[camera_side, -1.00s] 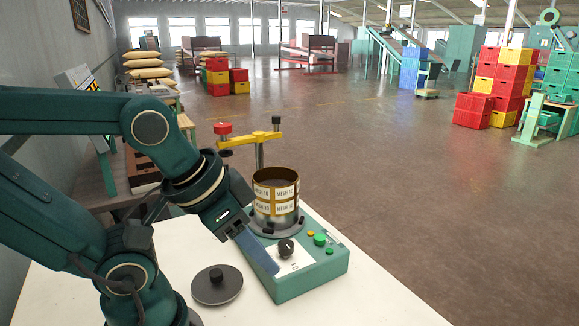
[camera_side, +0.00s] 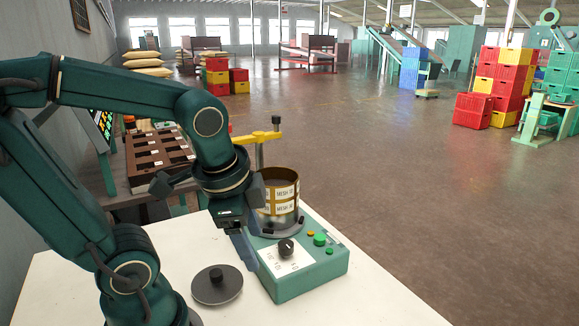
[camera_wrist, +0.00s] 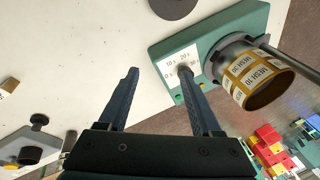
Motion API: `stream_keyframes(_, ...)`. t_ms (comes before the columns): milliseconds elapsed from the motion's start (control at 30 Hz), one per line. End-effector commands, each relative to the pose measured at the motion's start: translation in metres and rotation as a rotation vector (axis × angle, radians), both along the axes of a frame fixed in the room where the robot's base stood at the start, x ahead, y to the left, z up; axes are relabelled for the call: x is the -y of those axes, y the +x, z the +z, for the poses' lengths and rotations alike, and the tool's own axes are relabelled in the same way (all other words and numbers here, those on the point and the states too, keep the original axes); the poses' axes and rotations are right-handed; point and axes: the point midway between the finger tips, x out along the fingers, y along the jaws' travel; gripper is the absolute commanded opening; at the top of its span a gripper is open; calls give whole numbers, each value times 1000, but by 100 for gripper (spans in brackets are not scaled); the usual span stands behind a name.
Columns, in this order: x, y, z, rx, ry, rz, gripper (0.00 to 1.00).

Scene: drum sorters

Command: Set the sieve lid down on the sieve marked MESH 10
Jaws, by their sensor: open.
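The sieve lid (camera_side: 217,284), a dark round disc with a black knob, lies flat on the white table left of the shaker. Part of it shows at the top edge of the wrist view (camera_wrist: 174,8). The brass-coloured sieve stack (camera_side: 281,203) with MESH labels stands upright on the green shaker (camera_side: 312,277). It also shows in the wrist view (camera_wrist: 262,80), its top rim facing the camera. My gripper (camera_side: 250,266) is open and empty, pointing down near the shaker's left side, above and apart from the lid. My arm hides part of the stack's left side.
A yellow clamp arm (camera_side: 250,138) on a post rises behind the stack. The shaker's front has a black dial (camera_side: 286,248) and green buttons. The table (camera_side: 370,300) is clear at front right. A brown compartment tray (camera_side: 160,155) lies on a bench behind my arm.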

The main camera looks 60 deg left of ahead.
Motion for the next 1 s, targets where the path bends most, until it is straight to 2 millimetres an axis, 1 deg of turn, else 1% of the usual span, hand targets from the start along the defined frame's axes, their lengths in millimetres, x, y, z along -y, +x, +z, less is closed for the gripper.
stream_keyframes(33, -11, 1, -7, -68, 26, -22, 66)
stream_keyframes(200, -50, -6, -32, -301, 68, -106, 66)
stream_keyframes(300, -66, -13, -46, -407, 52, -112, 66)
stream_keyframes(400, -76, -20, -56, -469, 24, -80, 66)
stream_keyframes(533, -81, -27, -64, -509, -6, -44, 66)
stream_keyframes(667, -83, -30, -73, -514, -12, -32, 66)
stream_keyframes(900, -87, -37, -100, -515, -12, -32, 66)
stream_keyframes(1000, -88, -38, -108, -513, -11, -34, 66)
